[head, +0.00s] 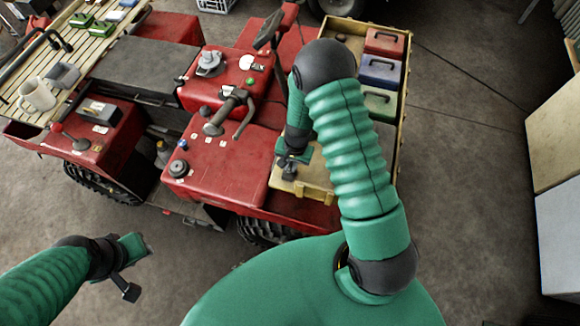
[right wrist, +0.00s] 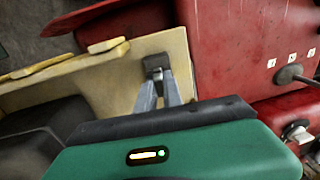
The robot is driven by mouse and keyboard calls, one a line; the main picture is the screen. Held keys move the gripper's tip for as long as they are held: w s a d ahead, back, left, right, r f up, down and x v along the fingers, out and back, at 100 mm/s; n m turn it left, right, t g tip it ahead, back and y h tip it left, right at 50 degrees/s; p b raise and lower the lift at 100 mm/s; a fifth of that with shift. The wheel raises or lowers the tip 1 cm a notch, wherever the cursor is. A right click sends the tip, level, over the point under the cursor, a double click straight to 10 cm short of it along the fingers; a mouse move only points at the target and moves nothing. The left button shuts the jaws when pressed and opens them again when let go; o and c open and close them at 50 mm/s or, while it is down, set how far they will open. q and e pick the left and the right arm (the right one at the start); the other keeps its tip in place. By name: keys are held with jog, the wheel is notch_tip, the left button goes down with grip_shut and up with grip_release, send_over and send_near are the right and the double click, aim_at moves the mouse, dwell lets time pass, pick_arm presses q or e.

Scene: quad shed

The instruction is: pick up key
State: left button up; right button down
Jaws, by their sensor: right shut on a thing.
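My right gripper (head: 289,170) reaches down over the near end of the tan tray at the red vehicle's right side. In the right wrist view its two grey fingers (right wrist: 160,84) converge on a small dark piece, which I take to be the key (right wrist: 156,63). The piece sits at the fingertips, in front of the tan surface; whether it touches that surface I cannot tell. The fingers hide part of it. My left gripper (head: 130,262) hangs over the floor at the lower left, away from the vehicle; its jaw opening is unclear.
The tan tray (head: 398,130) holds red (head: 384,41), blue (head: 380,70) and green (head: 380,101) cases. Levers and knobs stand on the red vehicle (head: 222,165).

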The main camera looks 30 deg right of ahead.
aim_at(291, 165)
dwell(0.3)
jog(key=shift+d+r, duration=0.1)
jog(key=shift+r, duration=0.25)
notch_tip(291, 165, up, 9)
jog(key=shift+r+b, duration=0.15)
jog(key=shift+b, duration=0.65)
jog(key=shift+h, duration=0.8)
jog(key=f, duration=0.1)
jog(key=f+b, duration=0.1)
jog(key=f, duration=0.1)
jog(key=a+f, duration=0.1)
jog(key=f, duration=0.1)
jog(key=shift+f+h+b, duration=0.3)
jog(key=shift+f, duration=0.5)
jog(key=shift+s, duration=0.1)
